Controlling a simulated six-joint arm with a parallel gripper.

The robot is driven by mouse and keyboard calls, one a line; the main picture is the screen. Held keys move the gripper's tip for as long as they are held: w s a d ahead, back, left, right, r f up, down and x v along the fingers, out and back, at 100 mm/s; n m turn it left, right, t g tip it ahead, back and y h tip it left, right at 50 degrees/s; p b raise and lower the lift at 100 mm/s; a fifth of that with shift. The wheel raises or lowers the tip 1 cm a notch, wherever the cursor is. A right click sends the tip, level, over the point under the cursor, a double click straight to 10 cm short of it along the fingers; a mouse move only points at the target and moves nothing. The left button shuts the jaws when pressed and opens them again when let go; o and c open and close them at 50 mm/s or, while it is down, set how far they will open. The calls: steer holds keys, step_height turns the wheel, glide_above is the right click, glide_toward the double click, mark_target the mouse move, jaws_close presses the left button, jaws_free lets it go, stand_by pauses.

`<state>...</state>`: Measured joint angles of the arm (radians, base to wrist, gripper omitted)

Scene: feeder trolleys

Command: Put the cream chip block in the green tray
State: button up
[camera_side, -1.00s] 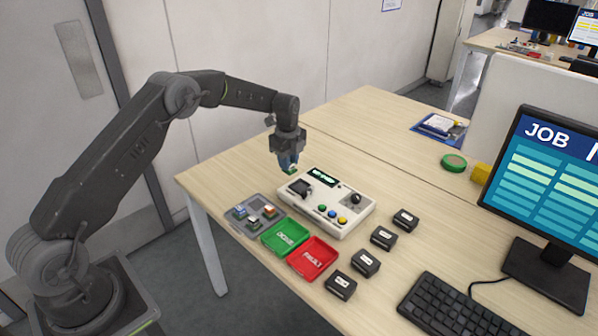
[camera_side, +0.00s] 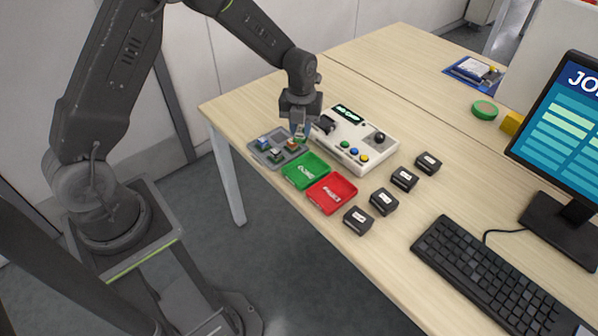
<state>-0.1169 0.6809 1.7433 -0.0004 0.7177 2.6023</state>
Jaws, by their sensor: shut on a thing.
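My gripper (camera_side: 300,130) points down above the right back part of the grey holder, close to the left edge of the white console. It is shut on a small chip block (camera_side: 300,137) with green low on it. The fingers hide much of this block, and its top colour is too small to make out. The green tray (camera_side: 318,184) lies just in front of the holder and looks empty, with white lettering on its floor. I cannot tell whether the held block touches the holder.
The grey holder (camera_side: 257,153) carries several small chip blocks, one blue-topped and one orange-red. A red tray (camera_side: 331,208) adjoins the green one. The white console (camera_side: 345,146) has a screen, buttons and a joystick. Several black boxes (camera_side: 384,201) and a keyboard (camera_side: 495,277) lie to the right.

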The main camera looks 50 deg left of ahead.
mark_target(300, 176)
steer(key=s+d+f+m, duration=0.1)
steer(key=f, duration=0.2)
steer(key=s+d+f+m, duration=0.1)
steer(key=f, duration=0.2)
steer(key=s+d+f+m, duration=0.1)
steer(key=f, duration=0.2)
steer(key=shift+s+d+f, duration=0.1)
steer(key=shift+s+d, duration=0.05)
steer(key=shift+d, duration=0.1)
steer(key=o, duration=0.6)
steer(key=shift+f, duration=0.1)
